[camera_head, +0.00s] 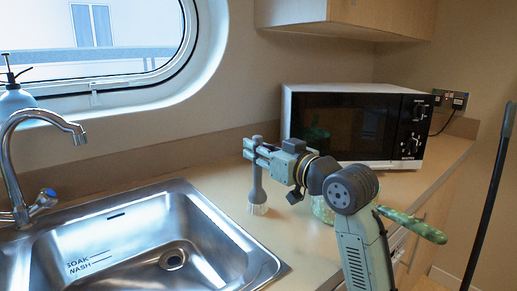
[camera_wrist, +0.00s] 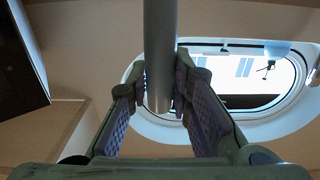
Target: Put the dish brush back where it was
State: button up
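The dish brush (camera_head: 257,190) is grey with pale bristles at its lower end. It stands upright, bristles down, over the counter between the sink and the microwave. My gripper (camera_head: 256,150) is shut on its handle near the top, coming from the right. In the wrist view the grey handle (camera_wrist: 159,50) runs between the two fingers of my gripper (camera_wrist: 160,90). The bristles are at or just above the counter; I cannot tell whether they touch it.
A steel sink (camera_head: 225,245) with a tap (camera_head: 12,165) is at left. A microwave (camera_head: 355,125) stands at the back right. A glass jar (camera_head: 322,209) and a long green thing (camera_head: 415,224) are partly behind my arm. Bare counter (camera_head: 215,178) lies left of the brush.

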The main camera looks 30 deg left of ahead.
jog(key=o, duration=0.3)
jog(key=shift+r, duration=0.1)
jog(key=b+v, duration=0.2)
jog(key=v, duration=1)
jog(key=shift+s+r, duration=0.1)
